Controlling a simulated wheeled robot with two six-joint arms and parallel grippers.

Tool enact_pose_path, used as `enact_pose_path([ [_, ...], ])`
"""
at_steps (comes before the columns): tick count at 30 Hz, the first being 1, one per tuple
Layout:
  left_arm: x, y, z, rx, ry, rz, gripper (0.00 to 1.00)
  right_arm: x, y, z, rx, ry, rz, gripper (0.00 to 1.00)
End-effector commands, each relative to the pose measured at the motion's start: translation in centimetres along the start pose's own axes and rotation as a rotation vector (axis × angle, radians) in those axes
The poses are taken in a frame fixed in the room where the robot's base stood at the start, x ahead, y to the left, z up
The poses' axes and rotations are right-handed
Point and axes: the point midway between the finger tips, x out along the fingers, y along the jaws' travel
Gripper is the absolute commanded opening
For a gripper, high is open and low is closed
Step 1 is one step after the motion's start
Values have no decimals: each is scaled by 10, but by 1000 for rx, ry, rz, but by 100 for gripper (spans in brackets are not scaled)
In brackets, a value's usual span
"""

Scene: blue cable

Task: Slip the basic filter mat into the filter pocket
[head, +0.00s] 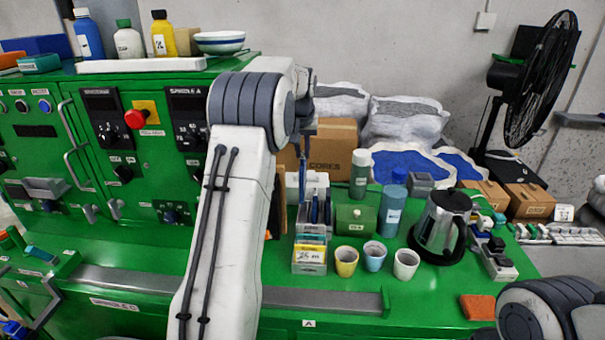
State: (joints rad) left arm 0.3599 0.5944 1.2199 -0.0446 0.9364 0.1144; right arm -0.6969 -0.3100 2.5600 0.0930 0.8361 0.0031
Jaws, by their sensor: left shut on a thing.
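My left arm rises through the middle of the head view and bends away at the top. My left gripper (306,128) is small and partly hidden behind its own wrist. It is shut on a thin dark piece (302,165), seen almost edge-on and hanging above the bench; I cannot tell for sure that it is the basic filter mat. Below it, a pale holder with dark blue upright parts (316,207) stands on the green bench. I cannot make out which thing is the filter pocket. Part of my right arm shows at the lower right; its gripper is out of view.
Three cups (375,256), a steel kettle (441,226), a blue bottle (392,212) and a green tin (355,218) stand to the right of the holder. A small labelled box (309,258) stands in front. A cardboard box (336,138) is behind. The green front strip is mostly clear.

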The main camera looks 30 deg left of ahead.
Motion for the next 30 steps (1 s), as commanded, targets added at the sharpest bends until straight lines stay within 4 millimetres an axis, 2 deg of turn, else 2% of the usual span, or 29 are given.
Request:
enact_pose_path([
  [3, -24, 0, -11, 0, 5, 1, 0, 3, 0, 0, 0, 0, 0, 51],
  [8, -45, 0, -20, -1, 3, 0, 0, 1, 0, 0, 0, 0, 0, 51],
  [11, -63, -4, -26, -4, 4, -1, 0, -7, 0, -1, 2, 1, 0, 51],
  [14, -92, -14, -36, -10, 5, -5, 0, -26, -1, -2, 10, 4, 0, 51],
  [21, -193, -52, -65, -35, 6, -14, 0, -87, -4, -10, 41, 22, 1, 51],
  [24, -228, -65, -73, -42, 5, -18, 0, -107, -4, -12, 54, 28, 1, 51],
  [27, -261, -77, -79, -48, 4, -21, 0, -125, -5, -14, 64, 33, 1, 51],
  [30, -285, -87, -82, -46, 0, -20, 0, -139, -6, -15, 63, 33, 1, 51],
])
